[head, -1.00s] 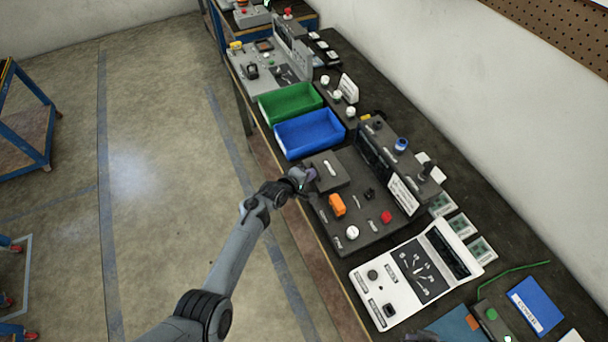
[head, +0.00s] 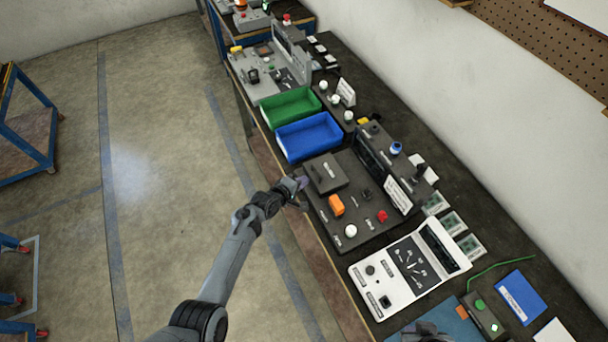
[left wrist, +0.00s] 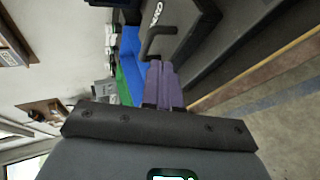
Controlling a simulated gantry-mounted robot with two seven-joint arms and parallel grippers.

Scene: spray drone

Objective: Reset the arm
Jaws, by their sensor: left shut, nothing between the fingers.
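My left arm comes in from the lower left of the head view. Its gripper (head: 301,183) is at the near edge of a dark grey control panel (head: 340,236), beside the raised block (head: 326,173) on it. In the left wrist view the purple fingers (left wrist: 163,84) are together with nothing between them. A dark handle (left wrist: 160,38) shows just beyond the fingertips there; I cannot tell whether they touch. The panel carries an orange switch (head: 336,205), a red button (head: 382,216) and a white knob (head: 351,231). A grey piece at the bottom edge may be part of my right arm.
A blue bin (head: 310,136) and a green bin (head: 290,106) stand beyond the panel. A white meter box (head: 396,282) stands on the near side. Several green boards lie by the wall.

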